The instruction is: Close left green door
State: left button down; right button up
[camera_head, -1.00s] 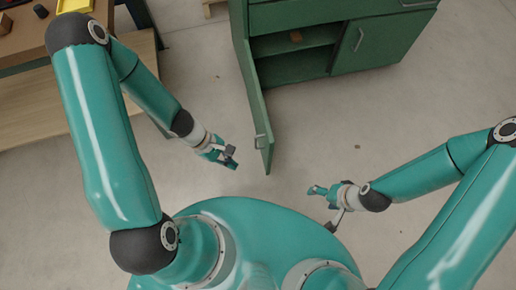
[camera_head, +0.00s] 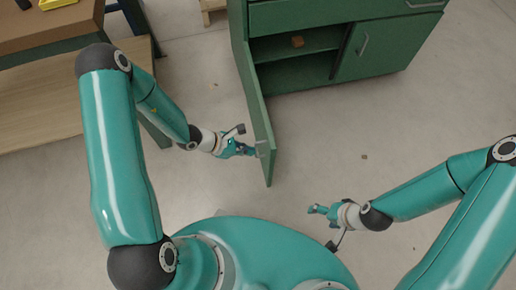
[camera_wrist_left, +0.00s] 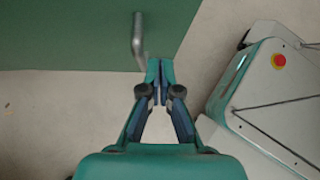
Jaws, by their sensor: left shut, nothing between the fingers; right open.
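The left green door (camera_head: 258,115) of the green cabinet (camera_head: 350,45) stands wide open, jutting toward me in the head view. In the left wrist view, the door (camera_wrist_left: 70,35) fills the upper left, with its metal handle (camera_wrist_left: 138,38) hanging near my fingertips. My left gripper (camera_head: 252,151) is shut and empty at the left side of the door, close to its free end. In the left wrist view, my left gripper (camera_wrist_left: 158,75) is just below the handle; I cannot tell whether it touches. My right gripper (camera_head: 314,209) is open and empty, right of the door's end.
The cabinet's right door (camera_head: 375,48) is closed. A small brown object (camera_head: 297,41) sits on the shelf inside. A wooden workbench (camera_head: 50,115) stands at the left. The floor (camera_head: 335,130) right of the open door is clear.

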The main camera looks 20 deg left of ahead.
aim_at(268, 150)
pick_arm(q)
jog(key=shift+w+d, duration=0.55)
jog(key=shift+d, duration=0.3)
jog(key=shift+w+d, duration=0.5)
jog(key=shift+d, duration=0.35)
